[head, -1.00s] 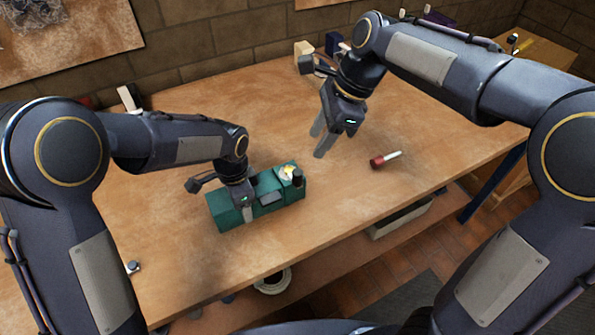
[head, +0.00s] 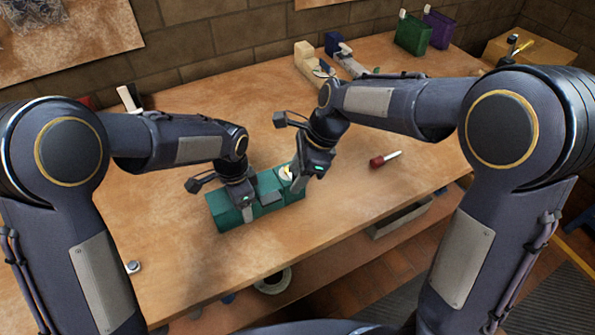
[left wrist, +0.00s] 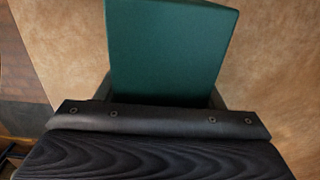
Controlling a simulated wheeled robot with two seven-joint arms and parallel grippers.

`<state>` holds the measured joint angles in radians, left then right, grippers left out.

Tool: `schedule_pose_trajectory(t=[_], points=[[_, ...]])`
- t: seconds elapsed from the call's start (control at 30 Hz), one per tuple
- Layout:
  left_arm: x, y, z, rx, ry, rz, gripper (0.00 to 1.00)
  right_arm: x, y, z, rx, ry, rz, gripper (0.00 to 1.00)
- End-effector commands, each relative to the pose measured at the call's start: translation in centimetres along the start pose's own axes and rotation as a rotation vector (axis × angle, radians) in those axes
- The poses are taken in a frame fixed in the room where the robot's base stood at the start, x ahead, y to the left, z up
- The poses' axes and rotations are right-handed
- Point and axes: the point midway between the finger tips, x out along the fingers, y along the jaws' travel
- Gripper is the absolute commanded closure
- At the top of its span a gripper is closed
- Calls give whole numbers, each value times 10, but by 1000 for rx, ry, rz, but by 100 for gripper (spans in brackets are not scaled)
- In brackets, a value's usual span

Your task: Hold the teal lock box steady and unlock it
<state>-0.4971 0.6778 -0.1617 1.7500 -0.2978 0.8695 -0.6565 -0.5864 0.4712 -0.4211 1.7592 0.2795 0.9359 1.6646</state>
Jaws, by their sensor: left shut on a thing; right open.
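The teal lock box (head: 216,212) lies on the wooden workbench and also fills the top middle of the left wrist view (left wrist: 170,45). My left gripper (head: 246,210) is shut on the box, near its left part. A pale dial with yellow (head: 286,173) sits on the box's right end. My right gripper (head: 297,182) is open, with its fingers pointing down over that right end. It hides the dark knob seen there earlier. I cannot tell whether its fingers touch the knob.
A red-handled tool (head: 378,161) lies on the workbench (head: 330,225) to the right of the box. Green (head: 413,33) and purple (head: 438,27) boxes stand at the back right. The bench's front edge is close below the box.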

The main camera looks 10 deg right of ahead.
Motion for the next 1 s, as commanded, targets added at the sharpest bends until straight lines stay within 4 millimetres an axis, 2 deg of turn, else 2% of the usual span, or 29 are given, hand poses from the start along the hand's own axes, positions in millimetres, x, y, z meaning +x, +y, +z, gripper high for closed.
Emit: schedule_pose_trajectory(t=[0.1, 0.43, 0.77, 1.0], points=[[-1, 0, 0, 0, 2, -1, 72, 0, 0, 0, 0, 0, 0, 58], [-1, 0, 0, 0, 2, -1, 72, -1, 0, 0, 0, 0, 0, 100], [0, 0, 0, 0, 1, -1, 72, -1, -1, -2, -42, 1, 19, 100], [0, 0, 0, 1, 1, -1, 72, -3, -5, -8, -177, 1, 74, 100]])
